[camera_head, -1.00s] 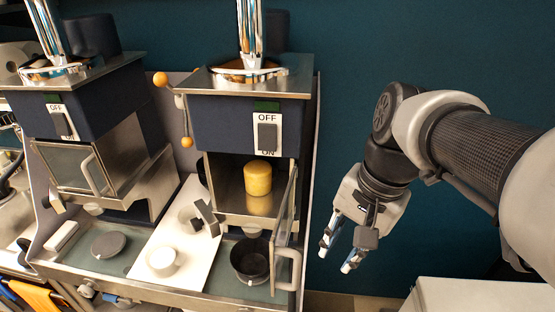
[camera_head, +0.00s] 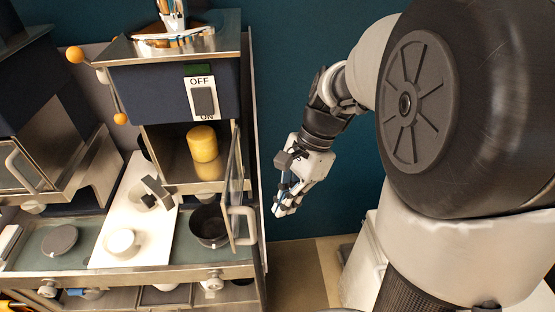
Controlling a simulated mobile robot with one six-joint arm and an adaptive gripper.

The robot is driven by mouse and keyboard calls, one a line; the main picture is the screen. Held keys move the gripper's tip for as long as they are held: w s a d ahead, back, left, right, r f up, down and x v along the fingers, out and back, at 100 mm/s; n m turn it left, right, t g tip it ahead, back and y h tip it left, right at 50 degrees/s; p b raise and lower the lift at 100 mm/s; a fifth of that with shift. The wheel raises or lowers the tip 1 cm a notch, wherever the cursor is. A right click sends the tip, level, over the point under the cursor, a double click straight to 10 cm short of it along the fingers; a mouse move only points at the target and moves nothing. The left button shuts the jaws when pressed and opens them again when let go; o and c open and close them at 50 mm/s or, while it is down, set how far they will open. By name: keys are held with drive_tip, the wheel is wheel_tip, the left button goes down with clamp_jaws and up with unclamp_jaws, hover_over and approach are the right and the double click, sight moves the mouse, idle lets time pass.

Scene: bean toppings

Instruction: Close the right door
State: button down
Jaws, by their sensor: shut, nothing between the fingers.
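The right door (camera_head: 235,186) is a glass panel in a metal frame with a pale handle (camera_head: 242,224). It stands open, swung outward at the right side of the right machine's compartment. Inside the compartment (camera_head: 168,160) a yellow cylinder (camera_head: 203,144) stands upright. My gripper (camera_head: 281,209) is shut and empty, pointing down to the right of the door and apart from it.
A black pot (camera_head: 209,226) stands below the compartment, close to the door. A white cup (camera_head: 121,242) and a dark round lid (camera_head: 60,240) lie to the left. The left machine's door (camera_head: 20,167) is shut.

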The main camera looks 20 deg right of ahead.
drive_tip(key=a, duration=0.4)
drive_tip(key=shift+s, duration=0.4)
drive_tip(key=shift+a+p, duration=0.1)
drive_tip(key=shift+p, duration=0.2)
